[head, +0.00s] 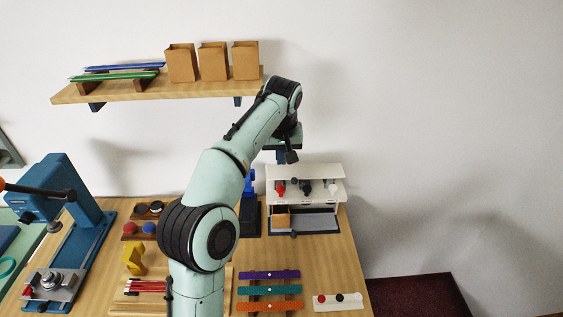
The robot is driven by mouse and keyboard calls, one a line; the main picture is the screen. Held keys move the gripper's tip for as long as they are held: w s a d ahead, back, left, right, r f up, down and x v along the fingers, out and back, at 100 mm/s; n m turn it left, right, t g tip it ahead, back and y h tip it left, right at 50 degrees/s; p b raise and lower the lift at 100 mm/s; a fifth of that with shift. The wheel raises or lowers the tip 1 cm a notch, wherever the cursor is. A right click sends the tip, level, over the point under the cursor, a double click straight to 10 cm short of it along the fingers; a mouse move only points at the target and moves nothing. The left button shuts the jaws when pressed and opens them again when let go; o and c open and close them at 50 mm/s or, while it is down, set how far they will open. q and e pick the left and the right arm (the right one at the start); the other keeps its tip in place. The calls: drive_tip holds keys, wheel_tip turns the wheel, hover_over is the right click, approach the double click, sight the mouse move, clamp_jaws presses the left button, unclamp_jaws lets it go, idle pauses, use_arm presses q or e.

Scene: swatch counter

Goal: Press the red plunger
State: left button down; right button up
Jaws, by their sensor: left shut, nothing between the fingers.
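A white dispenser (330,172) stands at the back right of the counter. A small red plunger (280,188) is on its front at the left, with dark and pale ones in the same row to its right. My left gripper (291,157) is shut and empty. In the picture it shows just above the dispenser's top edge, up and slightly right of the red plunger. I cannot tell how far it is from it in depth. My left arm crosses the middle of the view and hides part of the counter. My right gripper is not in view.
A blue press (75,215) stands at the left. A wooden shelf (200,86) with brown bags hangs above. Coloured strips (269,290) and a white plate (338,302) with red and black knobs lie in front. Bare counter shows right of the strips, below the dispenser.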

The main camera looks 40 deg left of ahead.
use_arm(q)
drive_tip(key=b, duration=0.2)
approach(281, 188)
drive_tip(key=x, duration=0.5)
drive_tip(key=shift+w+a+f, duration=0.15)
drive_tip(key=shift+w+a, duration=0.05)
drive_tip(key=shift+a, duration=0.05)
drive_tip(key=shift+f, duration=0.6)
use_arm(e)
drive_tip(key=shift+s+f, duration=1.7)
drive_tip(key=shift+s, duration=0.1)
